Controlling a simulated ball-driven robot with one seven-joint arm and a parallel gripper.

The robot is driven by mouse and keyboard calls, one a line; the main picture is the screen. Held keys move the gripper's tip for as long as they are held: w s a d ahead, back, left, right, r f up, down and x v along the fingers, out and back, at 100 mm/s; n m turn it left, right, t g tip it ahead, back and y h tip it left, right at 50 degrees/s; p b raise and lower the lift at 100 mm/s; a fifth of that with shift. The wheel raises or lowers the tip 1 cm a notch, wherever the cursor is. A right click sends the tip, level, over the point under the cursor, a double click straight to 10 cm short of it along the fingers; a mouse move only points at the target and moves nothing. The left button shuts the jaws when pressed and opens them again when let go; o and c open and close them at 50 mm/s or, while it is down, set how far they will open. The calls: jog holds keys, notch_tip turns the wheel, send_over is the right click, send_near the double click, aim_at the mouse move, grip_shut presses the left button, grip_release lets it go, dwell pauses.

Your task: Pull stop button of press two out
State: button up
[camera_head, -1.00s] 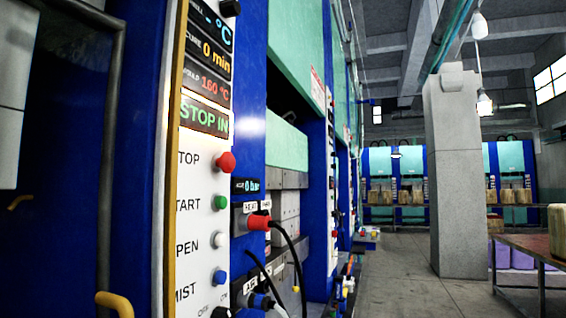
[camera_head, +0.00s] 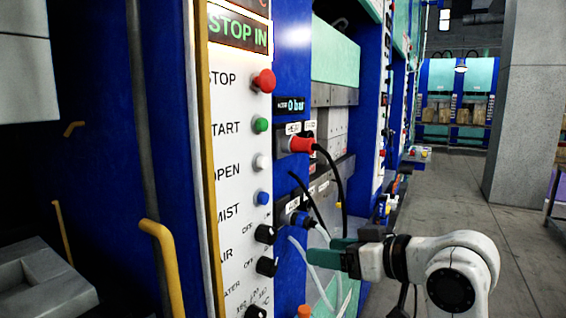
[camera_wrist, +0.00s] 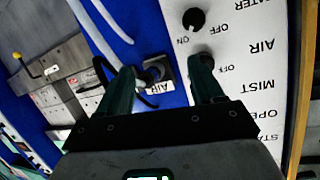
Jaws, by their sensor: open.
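The red stop button (camera_head: 264,80) sticks out of the white control panel (camera_head: 232,180) beside the label STOP. Above it a lit display (camera_head: 238,33) reads STOP IN in green. My gripper (camera_head: 325,250) is in the lower middle of the head view, below and to the right of the button and well apart from it. In the wrist view my gripper (camera_wrist: 166,68) is open, with nothing held between its two green fingers. That view shows the panel (camera_wrist: 262,60) upside down, with labels AIR, MIST and OPEN; the stop button is not in it.
Green (camera_head: 261,125), white (camera_head: 260,161) and blue (camera_head: 263,198) buttons and black knobs (camera_head: 265,233) line the panel below the stop button. A red plug (camera_head: 301,145) with a black cable and pale hoses hang close to my gripper. A yellow handle (camera_head: 163,265) stands left.

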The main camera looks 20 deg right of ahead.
notch_tip(320, 180, up, 19)
jog(key=s+n+t+y+p, duration=0.1)
jog(key=n+t+y+p, duration=0.1)
jog(key=n, duration=0.2)
jog(key=n+y, duration=0.2)
jog(key=n, duration=0.1)
send_near(272, 81)
jog(key=shift+g, duration=0.3)
jog(key=p+x, duration=0.1)
jog(key=x, duration=0.1)
jog(key=p+x, duration=0.1)
jog(key=x, duration=0.2)
jog(key=p+x, duration=0.1)
jog(key=x, duration=0.2)
jog(key=shift+w+r, duration=0.1)
jog(key=shift+r, duration=0.15)
grip_shut()
